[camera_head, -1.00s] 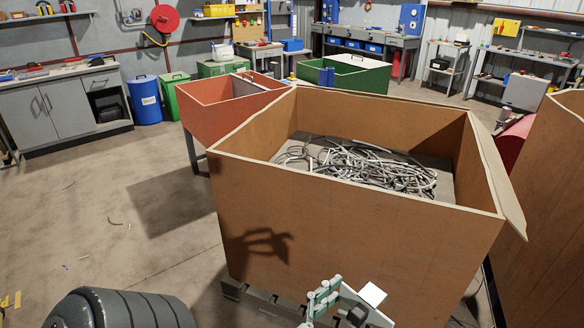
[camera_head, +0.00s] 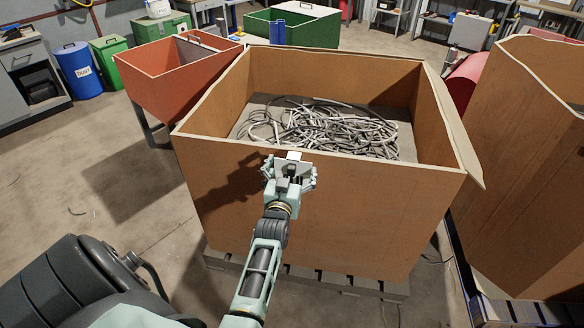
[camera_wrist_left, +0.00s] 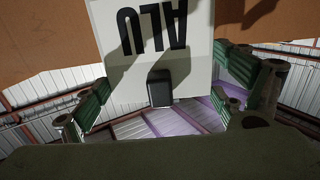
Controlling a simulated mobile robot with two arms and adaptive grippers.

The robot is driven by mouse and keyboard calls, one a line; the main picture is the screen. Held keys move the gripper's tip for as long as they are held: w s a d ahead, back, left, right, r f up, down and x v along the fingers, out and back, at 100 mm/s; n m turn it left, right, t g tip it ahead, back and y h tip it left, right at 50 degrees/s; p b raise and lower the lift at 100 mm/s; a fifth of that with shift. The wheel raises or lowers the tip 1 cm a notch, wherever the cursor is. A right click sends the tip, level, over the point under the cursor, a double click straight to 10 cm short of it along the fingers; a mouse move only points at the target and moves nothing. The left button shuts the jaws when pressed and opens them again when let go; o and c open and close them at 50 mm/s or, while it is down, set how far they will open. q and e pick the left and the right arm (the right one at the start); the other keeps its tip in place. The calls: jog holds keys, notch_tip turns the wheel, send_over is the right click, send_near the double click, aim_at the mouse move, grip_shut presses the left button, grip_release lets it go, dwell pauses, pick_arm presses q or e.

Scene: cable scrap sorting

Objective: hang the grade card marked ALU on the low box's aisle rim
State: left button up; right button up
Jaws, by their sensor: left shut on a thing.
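The low box (camera_head: 330,215) is a brown open-topped box on a pallet, with tangled grey cable scrap (camera_head: 325,128) inside. Its near rim (camera_head: 400,164) faces me. My left gripper (camera_head: 290,168) is just in front of the middle of that rim and shut on the grade card (camera_head: 293,155), which shows as a small pale edge. In the left wrist view the white card (camera_wrist_left: 150,40) reads ALU upside down, with a dark tab (camera_wrist_left: 159,88) at its lower edge between the fingers. I cannot tell whether the card touches the rim. My right gripper is not in view.
A taller brown box (camera_head: 520,160) stands close on the right. An orange bin (camera_head: 165,75) on legs is behind left, and a green bin (camera_head: 315,28) is behind the low box. Open floor (camera_head: 110,200) lies to the left.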

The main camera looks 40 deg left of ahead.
pick_arm(q)
jog(key=shift+b+x, duration=1.35)
jog(key=shift+x, duration=0.45)
jog(key=shift+w+a+b, duration=0.2)
jog(key=shift+w+b, duration=0.3)
jog(key=shift+w, duration=0.15)
jog(key=b+x, duration=0.2)
jog(key=shift+w+a, duration=0.2)
jog(key=shift+w, duration=0.1)
jog(key=shift+w+f+b, duration=0.1)
jog(key=shift+f+b, duration=0.15)
jog(key=shift+b, duration=0.05)
jog(key=shift+f+b, duration=0.7)
jog(key=shift+f, duration=0.3)
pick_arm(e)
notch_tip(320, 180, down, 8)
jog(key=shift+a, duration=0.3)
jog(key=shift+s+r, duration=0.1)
pick_arm(q)
jog(key=o, duration=0.9)
jog(key=shift+o, duration=0.2)
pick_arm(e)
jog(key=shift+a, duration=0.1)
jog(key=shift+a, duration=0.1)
